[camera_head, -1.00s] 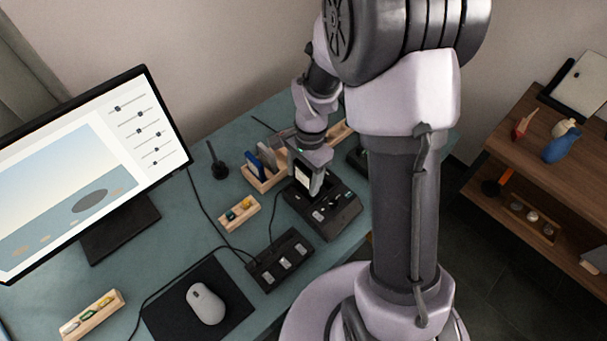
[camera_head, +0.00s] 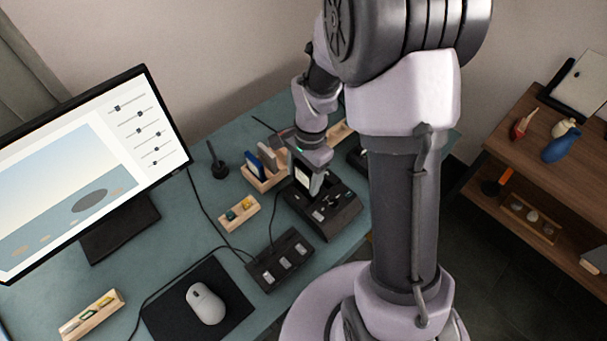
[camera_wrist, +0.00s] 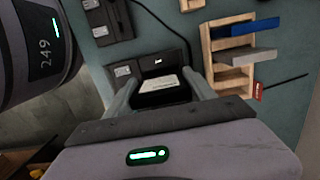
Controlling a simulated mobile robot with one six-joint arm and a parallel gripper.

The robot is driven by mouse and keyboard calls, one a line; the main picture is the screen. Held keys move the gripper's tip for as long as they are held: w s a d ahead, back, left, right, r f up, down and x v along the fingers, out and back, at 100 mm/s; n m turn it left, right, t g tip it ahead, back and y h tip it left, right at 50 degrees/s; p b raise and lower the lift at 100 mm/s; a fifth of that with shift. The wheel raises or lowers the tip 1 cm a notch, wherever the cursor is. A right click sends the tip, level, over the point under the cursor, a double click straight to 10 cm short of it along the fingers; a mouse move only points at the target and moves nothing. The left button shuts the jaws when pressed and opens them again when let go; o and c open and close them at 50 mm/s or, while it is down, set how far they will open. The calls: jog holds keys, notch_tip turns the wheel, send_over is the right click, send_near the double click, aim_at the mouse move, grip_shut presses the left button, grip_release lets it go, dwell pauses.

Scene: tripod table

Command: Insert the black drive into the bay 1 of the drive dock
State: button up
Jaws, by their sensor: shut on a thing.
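My gripper (camera_wrist: 165,97) is shut on the black drive (camera_wrist: 148,98), which has a white label, in the wrist view. In the head view the gripper (camera_head: 308,172) holds the drive (camera_head: 302,174) upright over the rear part of the black drive dock (camera_head: 345,214). The dock also shows in the wrist view (camera_wrist: 165,62), just beyond the drive. The drive's lower end is hidden, so I cannot tell whether it is inside a bay or how deep. Bay numbers are too small to read for certain.
A wooden rack (camera_head: 256,182) with a blue and a grey drive stands close to the left of the dock. A second black dock (camera_head: 280,262) lies in front, with cables. A small wooden tray (camera_head: 239,214), a mouse (camera_head: 205,303) and a monitor (camera_head: 90,180) are farther left.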

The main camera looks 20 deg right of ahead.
jog(key=shift+f+b, duration=1.95)
jog(key=shift+f, duration=0.45)
jog(key=o, duration=1.6)
notch_tip(320, 180, up, 17)
jog(key=d+p, duration=0.2)
jog(key=p, duration=0.5)
jog(key=shift+w+r, duration=0.15)
jog(key=shift+w, duration=0.25)
notch_tip(320, 180, up, 8)
jog(key=f+n+t, duration=0.1)
jog(key=n+t, duration=0.1)
jog(key=n, duration=0.1)
send_over(304, 190)
jog(key=s+a, duration=0.1)
jog(key=s, duration=0.2)
jog(key=s+a+r+n+t, duration=0.2)
jog(key=s+r+n, duration=0.1)
jog(key=s, duration=0.2)
jog(key=s+a+r+n+t, duration=0.2)
jog(key=s+r+n, duration=0.1)
jog(key=s, duration=0.3)
jog(key=shift+s+a+y+b, duration=0.3)
jog(key=shift+y+b, duration=0.05)
jog(key=shift+y, duration=0.05)
